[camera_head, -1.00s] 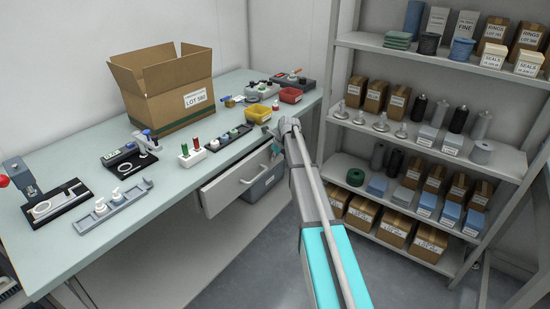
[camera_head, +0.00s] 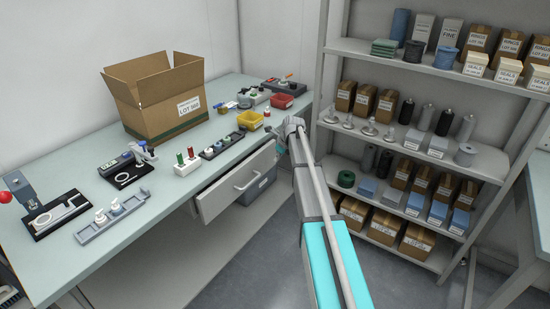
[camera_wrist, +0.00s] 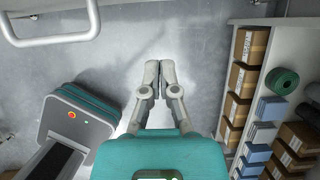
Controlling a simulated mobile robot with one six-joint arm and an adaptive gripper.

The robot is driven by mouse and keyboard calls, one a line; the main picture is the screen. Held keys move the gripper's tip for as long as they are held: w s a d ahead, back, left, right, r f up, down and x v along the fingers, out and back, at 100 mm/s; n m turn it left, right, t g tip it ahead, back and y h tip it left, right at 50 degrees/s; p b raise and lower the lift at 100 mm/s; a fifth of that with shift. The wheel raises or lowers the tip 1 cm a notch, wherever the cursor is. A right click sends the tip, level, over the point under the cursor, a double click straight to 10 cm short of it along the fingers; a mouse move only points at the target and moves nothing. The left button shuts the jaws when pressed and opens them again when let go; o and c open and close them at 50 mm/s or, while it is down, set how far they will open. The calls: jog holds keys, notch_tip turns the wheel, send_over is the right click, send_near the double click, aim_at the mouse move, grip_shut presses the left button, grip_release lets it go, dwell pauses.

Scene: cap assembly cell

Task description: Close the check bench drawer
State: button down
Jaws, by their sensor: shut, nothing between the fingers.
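The check bench drawer (camera_head: 222,197) is pulled out from under the bench top in the head view, with a curved light handle (camera_head: 254,177) on its front. The handle also shows at the upper left of the wrist view (camera_wrist: 50,42). My gripper (camera_wrist: 160,66) is shut and empty in the wrist view, over the grey floor. It is to the right of the handle there and apart from it. In the head view my arm hides most of the gripper, just right of the drawer.
The bench top (camera_head: 160,215) carries an open carton (camera_head: 160,105), a yellow bin (camera_head: 250,119), a red bin (camera_head: 282,100) and small fixtures. A grey bin (camera_head: 258,188) sits beneath. A loaded shelf rack (camera_head: 425,158) stands right of my arm. Bare floor lies between.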

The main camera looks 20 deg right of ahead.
jog(key=shift+p+v, duration=1.65)
jog(key=shift+v, duration=0.5)
jog(key=shift+f, duration=0.1)
jog(key=s+a+f+t+y+b, duration=0.1)
jog(key=s+t+y+b, duration=0.1)
jog(key=s+b, duration=0.4)
jog(key=shift+s+a+f+t+y, duration=0.2)
jog(key=shift+a+f+t+y, duration=0.15)
jog(key=shift+t, duration=0.45)
jog(key=shift+w+f, duration=0.1)
